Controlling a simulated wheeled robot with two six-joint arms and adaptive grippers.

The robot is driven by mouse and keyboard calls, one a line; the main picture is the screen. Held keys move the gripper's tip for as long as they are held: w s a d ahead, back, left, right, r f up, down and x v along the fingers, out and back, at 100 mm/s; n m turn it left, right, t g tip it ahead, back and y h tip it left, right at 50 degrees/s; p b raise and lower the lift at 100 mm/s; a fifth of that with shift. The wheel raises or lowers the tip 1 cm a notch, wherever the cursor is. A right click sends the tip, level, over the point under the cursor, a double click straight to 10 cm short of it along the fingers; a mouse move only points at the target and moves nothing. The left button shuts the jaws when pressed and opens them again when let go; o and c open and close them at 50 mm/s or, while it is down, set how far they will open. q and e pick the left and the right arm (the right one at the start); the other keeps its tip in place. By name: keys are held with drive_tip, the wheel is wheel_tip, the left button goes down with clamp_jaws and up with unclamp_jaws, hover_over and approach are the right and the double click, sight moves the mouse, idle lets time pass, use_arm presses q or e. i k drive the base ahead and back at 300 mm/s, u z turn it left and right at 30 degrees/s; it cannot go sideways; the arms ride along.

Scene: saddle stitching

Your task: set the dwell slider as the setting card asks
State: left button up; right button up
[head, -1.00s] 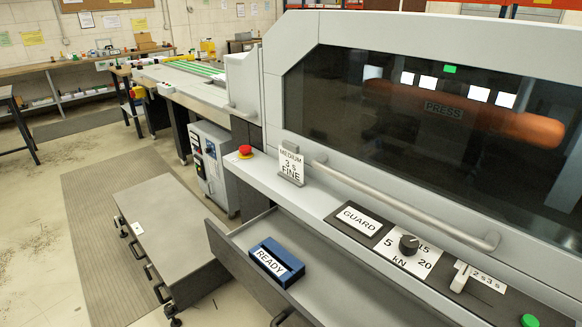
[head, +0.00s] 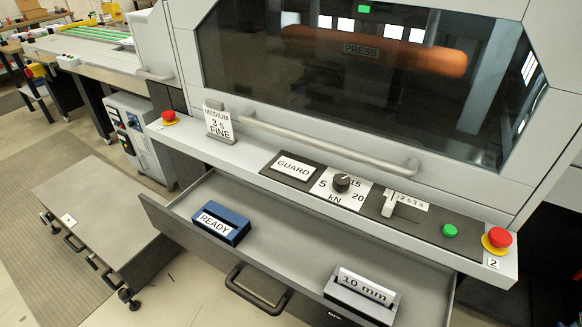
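The dwell slider (head: 389,204) is a pale upright lever on a dark panel, right of the force knob. Its scale label (head: 411,202) lies beside it and seems to read 2 s and 3 s, in small print. The lever stands near the left end of its slot. The setting card (head: 218,124) stands in a holder on the ledge, left of the handle bar, and reads MEDIUM, 3 s, FINE. Neither of my grippers shows in the head view.
A force knob (head: 341,183), a GUARD plate (head: 293,168), a green button (head: 449,230) and a red stop button (head: 499,238) share the ledge. The open drawer (head: 290,229) below holds a blue READY block (head: 220,223) and a 10 mm block (head: 362,294). A long handle bar (head: 325,146) runs above.

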sight(389, 205)
drive_tip(key=k, duration=1.3)
drive_tip(key=u, duration=0.7)
drive_tip(key=i, duration=1.15)
drive_tip(key=z, duration=0.4)
